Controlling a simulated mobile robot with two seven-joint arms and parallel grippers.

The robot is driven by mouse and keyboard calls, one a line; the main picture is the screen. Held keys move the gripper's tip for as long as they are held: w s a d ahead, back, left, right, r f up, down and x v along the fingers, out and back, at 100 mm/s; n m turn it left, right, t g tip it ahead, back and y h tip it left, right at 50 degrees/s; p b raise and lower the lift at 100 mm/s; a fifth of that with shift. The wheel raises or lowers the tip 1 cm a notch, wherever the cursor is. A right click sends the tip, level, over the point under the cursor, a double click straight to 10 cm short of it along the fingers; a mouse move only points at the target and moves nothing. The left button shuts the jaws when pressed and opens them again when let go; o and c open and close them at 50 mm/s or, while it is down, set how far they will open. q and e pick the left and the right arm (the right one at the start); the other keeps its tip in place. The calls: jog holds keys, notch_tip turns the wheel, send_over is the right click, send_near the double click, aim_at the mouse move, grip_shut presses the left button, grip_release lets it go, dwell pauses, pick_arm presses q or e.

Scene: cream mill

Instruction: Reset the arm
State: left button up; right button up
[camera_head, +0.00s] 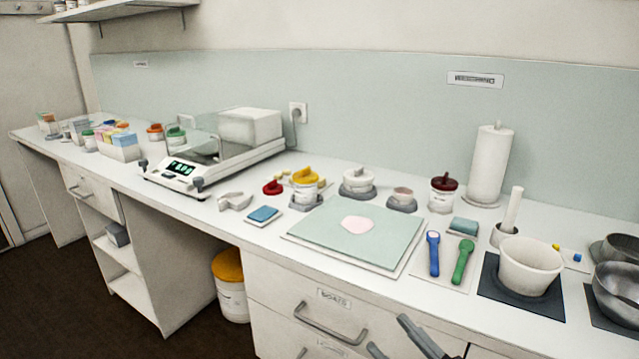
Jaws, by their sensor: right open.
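My right gripper (398,335) shows at the bottom edge, low in front of the drawers. Its two dark fingers are apart, and I see nothing between them. It is below the counter's front edge and touches none of the things on the counter. My left gripper is not in view.
The white counter (245,239) carries a balance (185,170), a pale green board (315,228) with a pink patch, blue and green spatulas (433,250), a white mortar (530,263) and metal bowls (620,285). Drawers (290,290) and a yellow-lidded bucket (230,290) are below.

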jog(key=s+d+f+m+g+h, duration=0.2)
jog(key=s+d+f+m+h, duration=0.1)
jog(key=f, duration=0.6)
jog(key=s+d+f+m+g+h, duration=0.2)
jog(key=s+d+f+m+h, duration=0.1)
jog(key=f, duration=0.5)
jog(key=s+d+f+m+g+h, duration=0.2)
jog(key=s+f+h, duration=0.4)
jog(key=f, duration=0.3)
jog(key=d+m, duration=0.1)
jog(key=m, duration=0.1)
jog(key=shift+s+d+f+m+g, duration=0.3)
jog(key=shift+d+m, duration=0.05)
jog(key=shift+m, duration=0.05)
